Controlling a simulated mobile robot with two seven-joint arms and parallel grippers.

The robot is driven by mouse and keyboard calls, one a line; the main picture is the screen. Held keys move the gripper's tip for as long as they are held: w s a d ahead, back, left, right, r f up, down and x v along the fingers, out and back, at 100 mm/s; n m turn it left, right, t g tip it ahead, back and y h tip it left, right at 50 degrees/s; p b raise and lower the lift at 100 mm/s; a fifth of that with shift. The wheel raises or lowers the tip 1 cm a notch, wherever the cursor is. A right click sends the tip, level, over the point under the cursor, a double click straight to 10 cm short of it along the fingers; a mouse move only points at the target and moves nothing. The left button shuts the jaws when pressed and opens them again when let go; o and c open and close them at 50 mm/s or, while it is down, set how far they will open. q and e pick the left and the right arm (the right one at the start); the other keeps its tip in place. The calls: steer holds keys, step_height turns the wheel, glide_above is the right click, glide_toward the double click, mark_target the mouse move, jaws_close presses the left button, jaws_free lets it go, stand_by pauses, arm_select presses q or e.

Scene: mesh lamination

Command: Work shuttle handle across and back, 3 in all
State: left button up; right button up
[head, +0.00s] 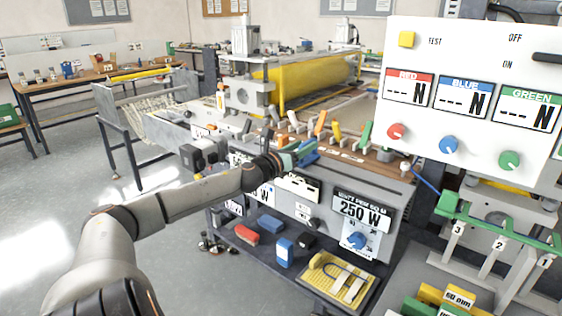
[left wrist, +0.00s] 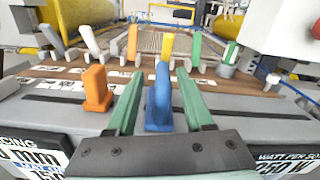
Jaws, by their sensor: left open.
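A blue upright handle (left wrist: 160,98), which looks like the shuttle handle, stands at a long dark slot (left wrist: 245,115) along the front of the machine in the left wrist view. My left gripper (left wrist: 162,105) is open, with one green finger on each side of the blue handle. I cannot tell whether either finger touches it. In the head view my left gripper (head: 300,151) reaches in from the left to the machine's front edge, and its fingers partly hide the handle. An orange block-like handle (left wrist: 97,90) stands left of the fingers. My right gripper does not show.
Several coloured levers (left wrist: 133,45) stand on a brown strip behind the slot. A white control panel (head: 470,95) with knobs overhangs at the right. A green rack (head: 500,232) with numbered tags is below it. A lower shelf (head: 262,262) holds small items.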

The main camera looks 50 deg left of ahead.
arm_select(q)
steer(key=p+v, duration=0.3)
steer(key=v, duration=0.7)
stand_by(0.4)
